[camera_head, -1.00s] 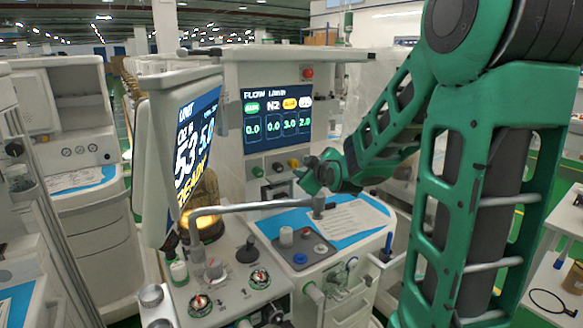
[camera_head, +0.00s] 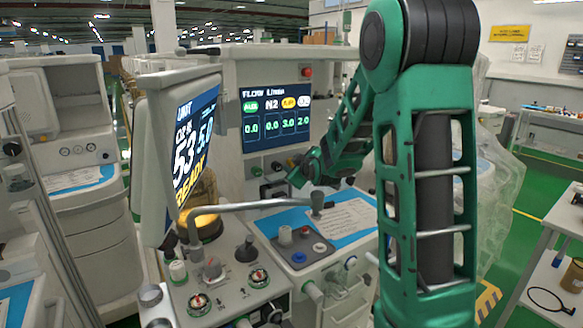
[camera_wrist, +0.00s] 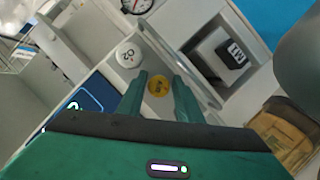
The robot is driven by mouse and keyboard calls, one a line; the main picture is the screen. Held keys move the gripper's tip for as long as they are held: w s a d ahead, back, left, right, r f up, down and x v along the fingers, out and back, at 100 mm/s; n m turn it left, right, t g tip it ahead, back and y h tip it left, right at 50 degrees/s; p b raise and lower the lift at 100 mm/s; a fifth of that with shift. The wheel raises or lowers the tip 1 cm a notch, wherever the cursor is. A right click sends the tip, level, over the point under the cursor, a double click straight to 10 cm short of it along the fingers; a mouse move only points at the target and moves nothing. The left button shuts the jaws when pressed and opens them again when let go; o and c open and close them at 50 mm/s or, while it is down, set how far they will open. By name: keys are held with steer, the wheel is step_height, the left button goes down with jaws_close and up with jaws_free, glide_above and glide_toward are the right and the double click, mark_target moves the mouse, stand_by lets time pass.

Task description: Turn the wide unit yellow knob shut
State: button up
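The yellow knob (camera_wrist: 159,86) shows in the wrist view as a small round face with dark lettering. My gripper (camera_wrist: 160,77) is open, with one green finger on each side of the knob in the picture. I cannot tell whether the fingers touch it or how deep they reach. In the head view my gripper (camera_head: 299,176) is at the knob row under the wide unit's flow screen (camera_head: 277,117) and covers much of the yellow knob's area. The screen's yellow column reads 3.0.
A white knob (camera_wrist: 128,55) sits close beside the yellow one. A green knob (camera_head: 256,171) is further left in the row. A tilted monitor (camera_head: 183,140) and its grey support arm (camera_head: 250,206) stand in front. The worktop with blue mat (camera_head: 281,222) lies below.

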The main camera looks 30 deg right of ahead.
steer(key=c, duration=0.8)
steer(key=shift+o, duration=0.2)
steer(key=shift+m, duration=0.3)
steer(key=m+y, duration=0.3)
steer(key=shift+f+m+g, duration=0.1)
steer(key=shift+m+g, duration=0.2)
steer(key=shift+g, duration=0.1)
steer(key=m+y, duration=0.2)
steer(key=m, duration=0.1)
steer(key=shift+m+y, duration=0.3)
steer(key=shift+m, duration=0.1)
steer(key=m+y, duration=0.2)
steer(key=m, duration=0.2)
steer(key=shift+s+d+t+y, duration=0.1)
steer(key=shift+t+y, duration=0.3)
steer(key=m+y, duration=0.1)
steer(key=m, duration=0.1)
steer(key=m+t, duration=0.1)
steer(key=m, duration=0.2)
steer(key=shift+f+t+y, duration=0.1)
steer(key=shift+t+y, duration=0.2)
steer(key=shift+y, duration=0.1)
steer(key=shift+m, duration=0.3)
